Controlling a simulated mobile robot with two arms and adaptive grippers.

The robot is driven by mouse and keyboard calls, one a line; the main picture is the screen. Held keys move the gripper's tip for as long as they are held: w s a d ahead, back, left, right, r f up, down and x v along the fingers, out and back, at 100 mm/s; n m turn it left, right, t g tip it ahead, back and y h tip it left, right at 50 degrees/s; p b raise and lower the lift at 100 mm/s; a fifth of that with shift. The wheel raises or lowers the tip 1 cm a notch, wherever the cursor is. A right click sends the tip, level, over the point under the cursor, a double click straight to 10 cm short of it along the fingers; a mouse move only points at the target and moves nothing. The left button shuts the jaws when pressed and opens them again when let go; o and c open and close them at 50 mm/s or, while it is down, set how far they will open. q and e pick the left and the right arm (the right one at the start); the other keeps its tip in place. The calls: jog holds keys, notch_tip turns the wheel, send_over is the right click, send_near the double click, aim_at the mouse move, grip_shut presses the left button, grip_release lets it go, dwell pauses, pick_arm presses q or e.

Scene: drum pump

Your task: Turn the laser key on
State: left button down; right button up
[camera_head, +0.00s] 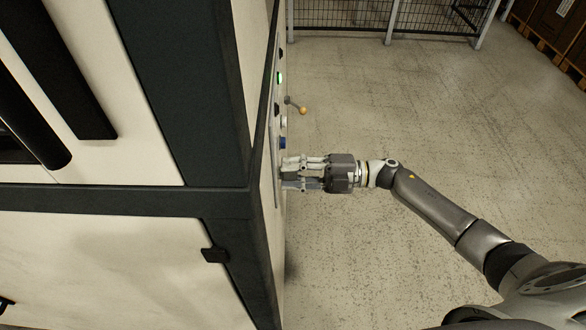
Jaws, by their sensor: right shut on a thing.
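The machine's control panel (278,110) is on the narrow side face of a large cream and dark cabinet, seen at a steep angle. My right gripper (290,174) reaches in from the right and its fingers are at the lower part of this panel. It is shut on a small part there, which I take to be the laser key; the fingers hide most of it. Above the gripper on the panel are a blue button (282,143), a white button (283,122) and a green light (280,77). My left gripper is not in view.
A lever with an orange knob (302,111) sticks out from the panel just above my right gripper. The cabinet (120,250) fills the left side. Open floor (440,130) lies to the right, with a mesh fence (390,18) at the back.

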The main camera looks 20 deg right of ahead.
jog(key=shift+m+p, duration=0.3)
jog(key=shift+m, duration=0.7)
jog(key=o, duration=1)
jog(key=v, duration=1.2)
jog(key=shift+d, duration=0.1)
